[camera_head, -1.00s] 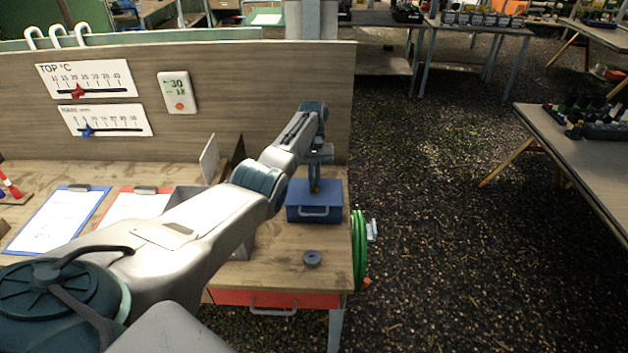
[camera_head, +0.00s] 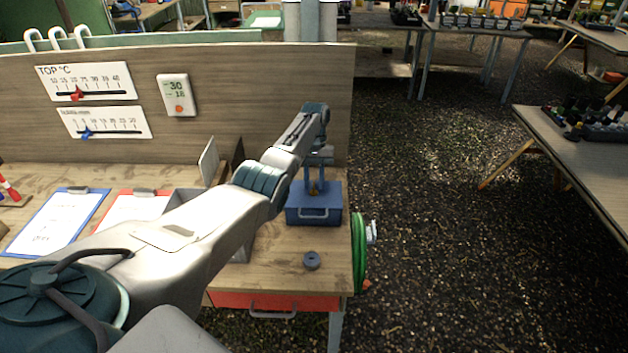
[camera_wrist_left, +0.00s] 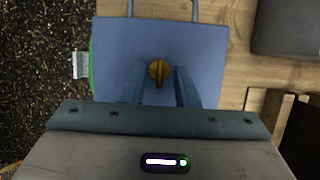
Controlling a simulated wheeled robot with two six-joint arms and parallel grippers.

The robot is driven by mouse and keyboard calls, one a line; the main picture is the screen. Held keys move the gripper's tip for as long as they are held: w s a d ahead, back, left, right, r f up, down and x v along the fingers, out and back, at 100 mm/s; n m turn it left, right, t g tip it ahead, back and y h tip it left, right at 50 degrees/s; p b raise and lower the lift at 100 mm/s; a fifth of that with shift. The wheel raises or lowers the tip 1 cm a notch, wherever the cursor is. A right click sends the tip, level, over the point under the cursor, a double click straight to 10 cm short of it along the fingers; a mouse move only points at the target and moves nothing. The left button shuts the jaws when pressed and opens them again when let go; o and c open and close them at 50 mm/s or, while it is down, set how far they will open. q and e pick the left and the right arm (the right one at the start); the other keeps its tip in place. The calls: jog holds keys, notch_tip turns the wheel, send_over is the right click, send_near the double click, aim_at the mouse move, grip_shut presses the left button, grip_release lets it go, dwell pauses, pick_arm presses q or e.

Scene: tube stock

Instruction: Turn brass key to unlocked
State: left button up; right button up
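A blue box (camera_head: 328,214) with a grey front handle stands at the right end of the wooden bench. The brass key (camera_wrist_left: 158,72) is on its top face; in the left wrist view its round brass part carries a narrow bar running up and down the picture. My left gripper (camera_head: 314,189) points down over the box. In the left wrist view its two fingers (camera_wrist_left: 160,84) are apart, one on each side of the key, with visible gaps and no contact that I can see. In the head view the key is small between the fingers. My right gripper is not in view.
A grey ring-shaped object (camera_head: 312,260) lies in front of the box. A green hose (camera_head: 358,252) hangs at the bench's right end. A wooden back panel (camera_head: 240,85) rises behind. Clipboards (camera_head: 58,220) and a grey tray (camera_head: 243,245) are to the left.

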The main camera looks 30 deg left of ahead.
pick_arm(q)
jog(key=b+v, duration=0.5)
jog(key=v, duration=0.5)
jog(key=shift+r+b, duration=0.35)
jog(key=shift+b, duration=0.05)
jog(key=shift+w+a, duration=0.1)
jog(key=shift+w, duration=0.05)
